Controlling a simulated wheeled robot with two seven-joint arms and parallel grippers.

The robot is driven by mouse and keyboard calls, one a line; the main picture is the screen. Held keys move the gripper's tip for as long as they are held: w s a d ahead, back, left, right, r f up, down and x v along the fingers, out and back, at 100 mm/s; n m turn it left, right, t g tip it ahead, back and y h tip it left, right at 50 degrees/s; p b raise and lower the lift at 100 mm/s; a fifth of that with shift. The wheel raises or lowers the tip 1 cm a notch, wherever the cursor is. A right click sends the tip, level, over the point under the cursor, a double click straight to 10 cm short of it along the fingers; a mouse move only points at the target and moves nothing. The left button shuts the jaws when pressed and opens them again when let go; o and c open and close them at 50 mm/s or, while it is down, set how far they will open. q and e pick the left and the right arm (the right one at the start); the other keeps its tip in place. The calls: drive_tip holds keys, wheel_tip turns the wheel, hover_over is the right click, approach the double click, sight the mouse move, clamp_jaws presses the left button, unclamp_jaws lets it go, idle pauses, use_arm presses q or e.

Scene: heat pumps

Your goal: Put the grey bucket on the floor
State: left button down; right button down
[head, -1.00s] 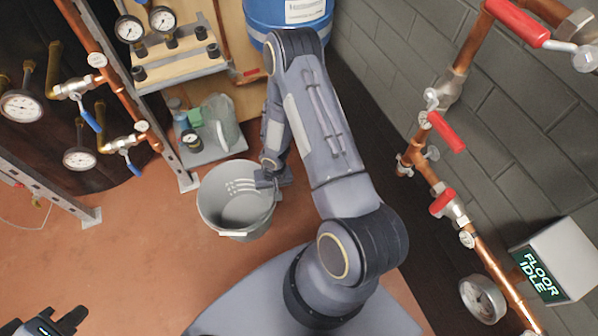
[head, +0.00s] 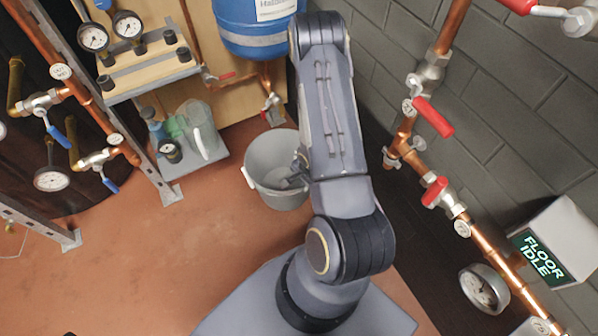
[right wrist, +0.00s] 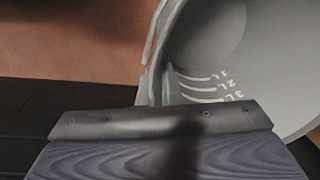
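The grey bucket (head: 262,186) is right of the lower shelf in the head view, upright or nearly so, its open mouth facing up. My right gripper (head: 297,180) is at its right side, partly hidden by my forearm. In the right wrist view, the bucket's wall (right wrist: 225,50) with white litre marks rises just beyond a dark gripper finger (right wrist: 160,120), and its edge runs down between the fingers. The gripper appears shut on the bucket's wall. Whether the bucket's base touches the floor (head: 150,270) is hidden. My left gripper is out of view.
A lower shelf (head: 205,163) with jugs stands left of the bucket. A blue barrel (head: 255,30) is behind. Copper pipes with red-handled valves (head: 433,117) and a box reading "FLOOR IDLE" (head: 545,262) line the right wall. Open floor lies left of and in front of the bucket.

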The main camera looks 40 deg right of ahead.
drive_tip(key=w+d+f+b, duration=0.1)
drive_tip(key=w+d+f, duration=0.1)
drive_tip(key=d+f, duration=0.1)
drive_tip(key=w+d+f+b, duration=0.1)
drive_tip(key=w+d+f, duration=0.1)
drive_tip(key=w+d, duration=0.1)
drive_tip(key=w+d+f+b, duration=0.2)
drive_tip(key=d+f, duration=0.1)
drive_tip(key=shift+w+f, duration=0.3)
drive_tip(key=shift+w+d+f, duration=0.1)
drive_tip(key=shift+d+f, duration=0.1)
drive_tip(key=shift+f, duration=0.15)
drive_tip(key=shift+f+b, duration=1)
drive_tip(key=shift+f, duration=0.45)
drive_tip(key=c, duration=2.1)
unclamp_jaws()
drive_tip(key=shift+f, duration=0.15)
drive_tip(key=o, duration=0.5)
